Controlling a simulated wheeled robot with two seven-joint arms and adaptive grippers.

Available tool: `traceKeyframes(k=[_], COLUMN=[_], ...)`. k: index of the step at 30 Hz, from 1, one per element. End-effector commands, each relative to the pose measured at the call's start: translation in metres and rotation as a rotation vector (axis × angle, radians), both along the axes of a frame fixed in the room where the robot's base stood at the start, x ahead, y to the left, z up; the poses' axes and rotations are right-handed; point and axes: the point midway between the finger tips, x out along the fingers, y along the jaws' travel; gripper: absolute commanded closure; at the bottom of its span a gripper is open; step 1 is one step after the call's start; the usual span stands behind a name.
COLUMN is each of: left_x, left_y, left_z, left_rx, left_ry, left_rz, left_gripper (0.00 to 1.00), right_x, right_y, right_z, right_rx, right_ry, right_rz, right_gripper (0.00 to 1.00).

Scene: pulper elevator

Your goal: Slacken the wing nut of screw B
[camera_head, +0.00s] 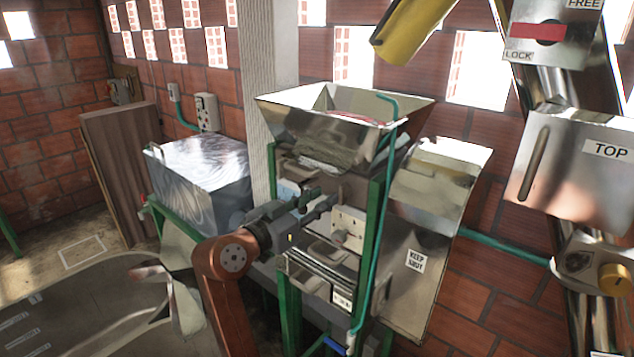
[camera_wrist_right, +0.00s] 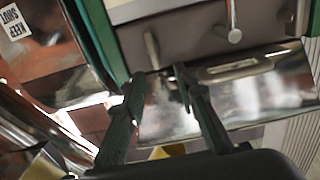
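My right gripper (camera_head: 322,207) reaches in from the lower left of the head view to the front of the steel pulper (camera_head: 330,110), close to a pale plate with small fittings (camera_head: 347,222). In the right wrist view my right gripper (camera_wrist_right: 160,80) has its two dark fingers apart, with a gap between the tips. A metal rod (camera_wrist_right: 152,45) ends just beyond that gap; contact cannot be told. A second, round-ended rod (camera_wrist_right: 234,30) stands to its right. No screw letter is readable, and no wing nut can be made out clearly. My left gripper is not in view.
Green frame posts (camera_head: 375,225) flank the pulper's front. A steel chute with a KEEP SHUT label (camera_head: 415,262) stands to the right. A steel box (camera_head: 200,180) is at the left. A panel marked TOP (camera_head: 575,165) and a FREE/LOCK plate (camera_head: 545,45) are at the right.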

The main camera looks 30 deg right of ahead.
Motion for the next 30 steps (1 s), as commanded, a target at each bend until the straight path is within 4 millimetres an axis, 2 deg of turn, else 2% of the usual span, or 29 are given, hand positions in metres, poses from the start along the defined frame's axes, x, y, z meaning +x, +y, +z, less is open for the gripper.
traceKeyframes(k=[5, 10, 13, 21, 24, 30], left_x=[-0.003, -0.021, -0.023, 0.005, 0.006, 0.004], left_y=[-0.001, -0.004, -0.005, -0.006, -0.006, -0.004], left_z=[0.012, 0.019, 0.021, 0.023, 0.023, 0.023], left_rx=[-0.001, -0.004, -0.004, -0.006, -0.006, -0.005], left_ry=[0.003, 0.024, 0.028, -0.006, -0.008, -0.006], left_rz=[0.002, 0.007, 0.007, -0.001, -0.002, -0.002], left_gripper=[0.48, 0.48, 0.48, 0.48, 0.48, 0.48], right_x=[0.017, 0.032, 0.035, 0.037, 0.037, 0.036], right_y=[-0.022, -0.043, -0.052, -0.059, -0.059, -0.059], right_z=[0.000, -0.002, -0.002, -0.004, -0.004, -0.004], right_rx=[0.000, 0.001, 0.000, 0.001, 0.001, 0.001], right_ry=[0.005, 0.008, 0.008, 0.007, 0.007, 0.007], right_rz=[0.005, 0.009, 0.008, 0.007, 0.007, 0.006], right_gripper=[0.73, 0.73, 0.73, 0.73, 0.73, 0.87])
